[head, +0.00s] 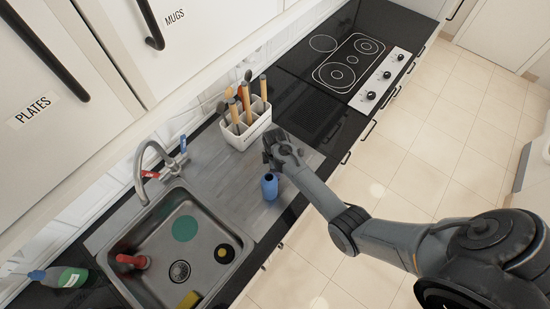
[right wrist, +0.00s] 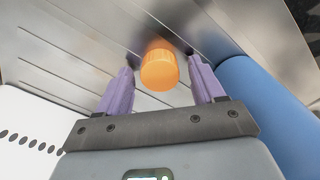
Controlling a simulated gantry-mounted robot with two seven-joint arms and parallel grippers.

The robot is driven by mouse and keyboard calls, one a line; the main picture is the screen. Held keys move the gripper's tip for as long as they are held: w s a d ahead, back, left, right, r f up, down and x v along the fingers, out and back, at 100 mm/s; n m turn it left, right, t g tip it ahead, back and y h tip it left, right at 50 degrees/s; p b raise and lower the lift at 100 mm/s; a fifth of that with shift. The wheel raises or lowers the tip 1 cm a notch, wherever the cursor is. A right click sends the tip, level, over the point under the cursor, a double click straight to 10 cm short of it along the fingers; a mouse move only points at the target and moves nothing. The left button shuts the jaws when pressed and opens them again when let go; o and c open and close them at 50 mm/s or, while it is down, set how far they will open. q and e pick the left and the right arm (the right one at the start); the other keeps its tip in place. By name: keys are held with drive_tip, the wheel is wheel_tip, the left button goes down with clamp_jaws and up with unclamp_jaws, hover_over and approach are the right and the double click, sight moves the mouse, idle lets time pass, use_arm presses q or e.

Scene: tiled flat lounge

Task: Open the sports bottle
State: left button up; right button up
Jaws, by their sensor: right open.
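The blue sports bottle (head: 269,187) stands upright on the metal drainboard right of the sink, with no cap visible on its top in the head view. Its blue side also shows at the right of the right wrist view (right wrist: 262,110). An orange cap (right wrist: 160,70) is apart from the bottle, between the purple fingers of my right gripper (right wrist: 160,65), close to the drainboard. The fingers are open, with gaps on both sides of the cap. In the head view my right gripper (head: 270,153) is just behind the bottle and hides the cap. My left gripper is out of view.
A white utensil holder (head: 245,138) with several wooden-handled tools stands close behind the gripper. The sink (head: 150,240) and tap (head: 141,170) are to the left. A green bottle (head: 68,277) lies at far left. The hob (head: 352,62) is at the back right.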

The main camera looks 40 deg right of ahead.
wheel_tip(320, 180, up, 11)
drive_tip(key=s+f+g+p, duration=0.2)
drive_tip(key=s+f+p, duration=0.2)
drive_tip(key=s, duration=0.6)
drive_tip(key=s+a+r+p, duration=0.1)
drive_tip(key=s+r+p, duration=0.15)
drive_tip(key=s, duration=0.35)
drive_tip(key=s+a+r+p, duration=0.2)
drive_tip(key=s+p, duration=0.1)
drive_tip(key=s, duration=0.4)
drive_tip(key=a+r+m+t+p, duration=0.1)
drive_tip(key=a+r+m+t, duration=0.1)
drive_tip(key=r, duration=0.7)
drive_tip(key=a+r+m+t+p, duration=0.1)
drive_tip(key=a+r+m+t, duration=0.2)
drive_tip(key=a+r+m, duration=0.2)
wheel_tip(320, 180, up, 4)
drive_tip(key=shift+s+r+m+t, duration=0.1)
drive_tip(key=shift+s+m+t, duration=0.15)
drive_tip(key=shift+m, duration=0.85)
